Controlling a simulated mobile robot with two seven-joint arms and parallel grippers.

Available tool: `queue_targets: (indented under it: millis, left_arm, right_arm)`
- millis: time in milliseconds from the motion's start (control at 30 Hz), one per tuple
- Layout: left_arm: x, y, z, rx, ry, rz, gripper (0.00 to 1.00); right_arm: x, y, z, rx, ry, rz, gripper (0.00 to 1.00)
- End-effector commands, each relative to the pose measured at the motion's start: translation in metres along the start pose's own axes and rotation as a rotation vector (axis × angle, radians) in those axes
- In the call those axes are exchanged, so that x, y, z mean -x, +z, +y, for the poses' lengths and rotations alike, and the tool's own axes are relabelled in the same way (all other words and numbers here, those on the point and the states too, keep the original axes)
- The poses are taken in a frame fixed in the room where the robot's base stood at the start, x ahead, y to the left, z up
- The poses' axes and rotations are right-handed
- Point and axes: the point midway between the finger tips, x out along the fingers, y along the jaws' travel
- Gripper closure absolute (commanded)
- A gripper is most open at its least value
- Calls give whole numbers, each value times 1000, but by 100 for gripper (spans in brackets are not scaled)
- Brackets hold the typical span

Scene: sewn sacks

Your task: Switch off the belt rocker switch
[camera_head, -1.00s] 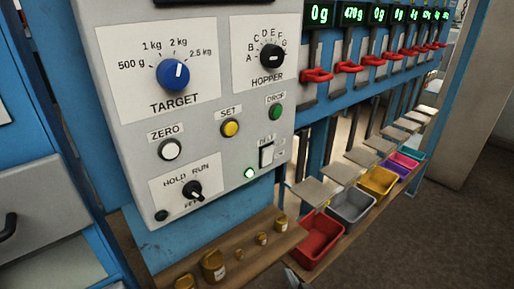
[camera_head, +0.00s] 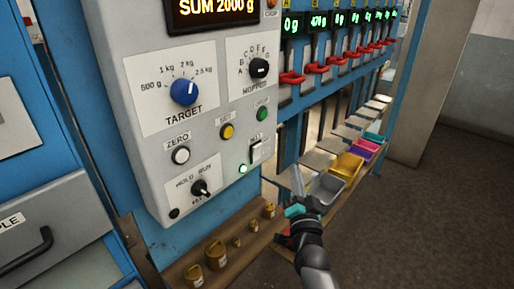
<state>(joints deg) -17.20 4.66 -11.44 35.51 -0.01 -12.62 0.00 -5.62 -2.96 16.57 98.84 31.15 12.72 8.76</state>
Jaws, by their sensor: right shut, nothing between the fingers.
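The belt rocker switch (camera_head: 256,151) is a small white switch at the lower right of the grey control panel (camera_head: 213,130). Its label is too small to read clearly, and I cannot tell which side is pressed. A green lamp (camera_head: 242,169) glows just below and left of it. My right gripper (camera_head: 297,178) comes up from the bottom, below and right of the switch, in front of the bins. It is shut and empty, and apart from the panel. My left gripper is not in view.
The panel also holds a blue TARGET knob (camera_head: 184,92), a HOPPER knob (camera_head: 259,68), round buttons and a HOLD/RUN knob (camera_head: 200,188). Brass weights (camera_head: 216,255) stand on a wooden ledge below. Coloured bins (camera_head: 346,167) and red levers (camera_head: 292,78) lie to the right.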

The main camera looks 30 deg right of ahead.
Motion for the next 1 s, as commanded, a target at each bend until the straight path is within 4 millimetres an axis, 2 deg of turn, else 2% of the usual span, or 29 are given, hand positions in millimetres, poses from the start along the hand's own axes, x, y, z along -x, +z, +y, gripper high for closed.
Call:
queue_targets:
  millis: [367,800,1000]
  left_arm:
    - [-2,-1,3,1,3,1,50]
    - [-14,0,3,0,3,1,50]
    - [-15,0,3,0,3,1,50]
  right_arm:
    - [-6,5,-4,0,0,-1,100]
    - [-46,36,-33,0,1,-2,100]
    - [-58,44,-42,0,1,-2,100]
